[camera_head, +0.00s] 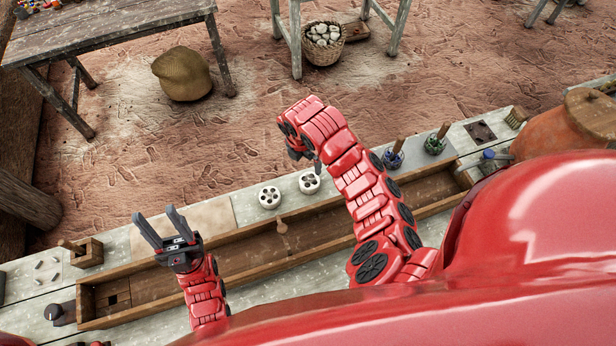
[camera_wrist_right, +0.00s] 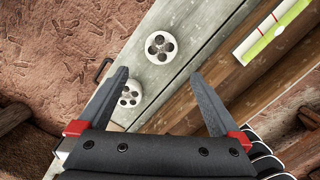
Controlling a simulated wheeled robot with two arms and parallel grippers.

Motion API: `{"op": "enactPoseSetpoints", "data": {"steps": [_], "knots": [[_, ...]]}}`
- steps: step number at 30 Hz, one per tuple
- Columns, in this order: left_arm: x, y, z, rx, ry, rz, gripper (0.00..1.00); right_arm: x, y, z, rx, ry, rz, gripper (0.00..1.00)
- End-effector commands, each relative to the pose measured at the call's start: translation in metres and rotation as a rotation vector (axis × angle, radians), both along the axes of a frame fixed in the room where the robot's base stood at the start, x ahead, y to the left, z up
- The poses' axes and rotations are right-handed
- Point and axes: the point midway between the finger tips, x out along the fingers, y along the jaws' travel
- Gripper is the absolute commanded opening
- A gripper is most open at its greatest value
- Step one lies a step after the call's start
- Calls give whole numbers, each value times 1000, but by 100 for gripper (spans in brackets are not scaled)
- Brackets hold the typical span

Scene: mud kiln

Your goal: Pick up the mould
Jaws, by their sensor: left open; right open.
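Two white round pieces with dark holes sit on the pale bench top, one at the left (camera_head: 269,196) and one at the right (camera_head: 309,182). A small wooden box-like block with a peg (camera_head: 84,251) stands at the bench's left end. I cannot tell for sure which is the mould. My right gripper (camera_wrist_right: 160,76) is open and empty above the bench. In the right wrist view one round piece (camera_wrist_right: 160,47) lies beyond the fingertips, and another (camera_wrist_right: 130,93) shows partly behind the left finger. My left gripper (camera_head: 154,212) is open and empty over the bench's left part.
A long wooden trough (camera_head: 255,258) runs along the bench. Brushes in small pots (camera_head: 394,158) and a clay vessel (camera_head: 570,125) stand to the right. A green level (camera_wrist_right: 272,35) shows in the right wrist view. A table (camera_head: 110,35) and basket (camera_head: 323,48) are beyond.

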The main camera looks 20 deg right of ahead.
Motion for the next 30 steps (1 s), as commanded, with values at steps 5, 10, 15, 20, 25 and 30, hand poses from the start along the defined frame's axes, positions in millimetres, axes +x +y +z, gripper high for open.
{"op": "enactPoseSetpoints", "data": {"steps": [5,10,15,20,25,30], "knots": [[0,0,-21,0,0,0,50,1,-4,-51,-1,4,0,100],[0,0,-34,0,0,0,50,4,-8,-85,-1,1,-3,100],[0,0,-38,0,0,0,50,7,-9,-99,0,-4,-3,100],[0,0,-39,0,0,0,50,7,-11,-107,0,0,-4,100],[0,0,-44,0,0,0,50,7,-14,-128,0,1,-4,100],[0,0,-55,0,0,0,50,10,-16,-148,3,-5,-4,100]]}}
